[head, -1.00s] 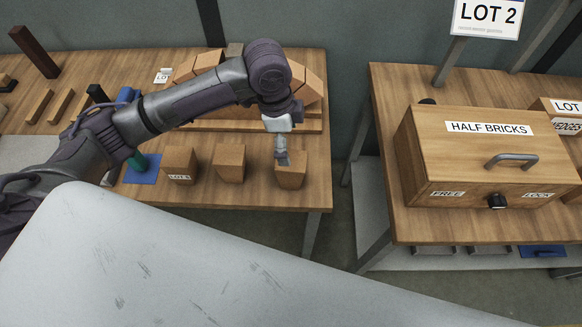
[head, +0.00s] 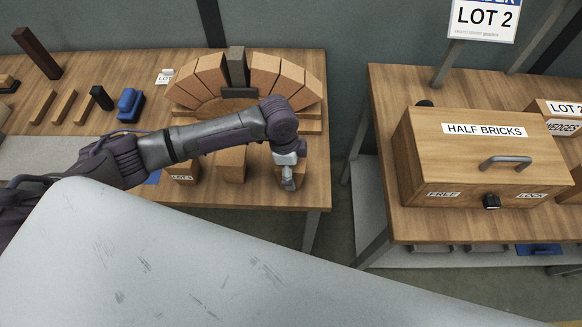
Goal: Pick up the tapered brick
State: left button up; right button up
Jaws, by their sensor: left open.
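Several orange-brown blocks stand along the front of the left table. The rightmost block (head: 300,172) is mostly hidden behind my left gripper (head: 288,184). The gripper is open and points down at that block; I cannot tell whether the fingers touch it or stand around it. The middle block (head: 231,168) and a block with a lot label (head: 185,173) stand to the left, their tops partly covered by my arm. Tapered bricks (head: 265,72) form an arch around a dark grey keystone (head: 237,66) at the back. My right gripper is not in view.
A wooden "HALF BRICKS" box (head: 470,155) with a handle stands on the right table (head: 385,100). A floor gap separates the tables. A blue tool (head: 130,105), a dark cylinder (head: 101,97) and wooden strips (head: 64,106) lie at the left. A pale grey surface (head: 180,260) fills the foreground.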

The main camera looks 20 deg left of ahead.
pick_arm(q)
jog(key=c, duration=1.5)
jog(key=shift+r, duration=0.1)
